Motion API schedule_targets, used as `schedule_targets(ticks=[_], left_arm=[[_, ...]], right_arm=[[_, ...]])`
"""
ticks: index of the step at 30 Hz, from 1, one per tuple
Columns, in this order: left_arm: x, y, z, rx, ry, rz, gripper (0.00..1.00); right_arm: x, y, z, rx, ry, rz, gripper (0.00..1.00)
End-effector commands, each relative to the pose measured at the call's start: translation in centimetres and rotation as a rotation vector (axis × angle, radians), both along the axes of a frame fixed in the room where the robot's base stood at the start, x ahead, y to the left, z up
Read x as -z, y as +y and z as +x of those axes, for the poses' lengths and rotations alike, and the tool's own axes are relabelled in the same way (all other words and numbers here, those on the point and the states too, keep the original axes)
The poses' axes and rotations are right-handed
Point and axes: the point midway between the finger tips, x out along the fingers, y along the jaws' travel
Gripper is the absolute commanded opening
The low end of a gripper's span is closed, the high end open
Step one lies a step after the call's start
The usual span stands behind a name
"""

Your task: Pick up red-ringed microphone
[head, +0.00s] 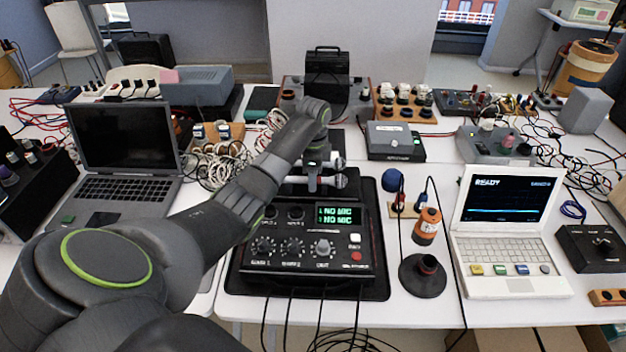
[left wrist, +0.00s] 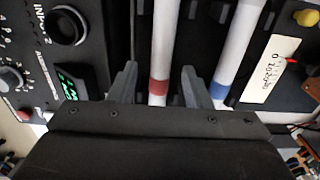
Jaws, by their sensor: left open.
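In the left wrist view the red-ringed microphone is a white rod with a red band (left wrist: 158,87). My left gripper (left wrist: 159,82) is open, with one finger on each side of this rod; I cannot tell whether either finger touches it. A second white rod with a blue band (left wrist: 219,90) lies parallel, just right of the right finger. In the head view my left gripper (head: 313,182) points down behind the black mixer (head: 308,246), over white rods largely hidden by it. A white rod end (head: 341,181) shows to its right. My right gripper is not in view.
The mixer's green display reads NO MIC on two lines. A blue-headed microphone (head: 392,181), an orange cylinder (head: 427,226) and a black stand (head: 423,275) are to the right. A white laptop (head: 510,262) reads READY. A dark laptop (head: 122,140) stands left. Cables hang at the front edge.

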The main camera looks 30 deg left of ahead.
Motion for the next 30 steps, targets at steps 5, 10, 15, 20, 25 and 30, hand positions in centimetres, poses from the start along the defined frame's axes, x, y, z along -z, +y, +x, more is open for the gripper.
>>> schedule_targets(ticks=[5, 10, 15, 20, 25, 30], left_arm=[[0.0, 0.0, 0.0, 0.000, 0.000, 0.000, 0.33], [0.0, 0.0, 0.0, 0.000, 0.000, 0.000, 0.10], [-0.1, 0.0, 0.0, 0.000, -0.001, 0.001, 0.00], [-0.1, 0.0, 0.0, 0.000, -0.001, 0.001, 0.00], [-1.4, 0.1, 0.1, 0.000, -0.004, 0.001, 0.00], [-4.9, 0.1, 0.2, 0.000, -0.007, 0.002, 0.00]], right_arm=[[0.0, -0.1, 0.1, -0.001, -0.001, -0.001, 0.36], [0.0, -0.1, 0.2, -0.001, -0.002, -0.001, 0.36], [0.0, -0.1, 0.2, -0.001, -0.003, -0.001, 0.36], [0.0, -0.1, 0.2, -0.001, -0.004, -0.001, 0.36], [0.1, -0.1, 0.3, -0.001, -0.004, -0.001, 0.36], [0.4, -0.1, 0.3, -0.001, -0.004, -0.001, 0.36]])
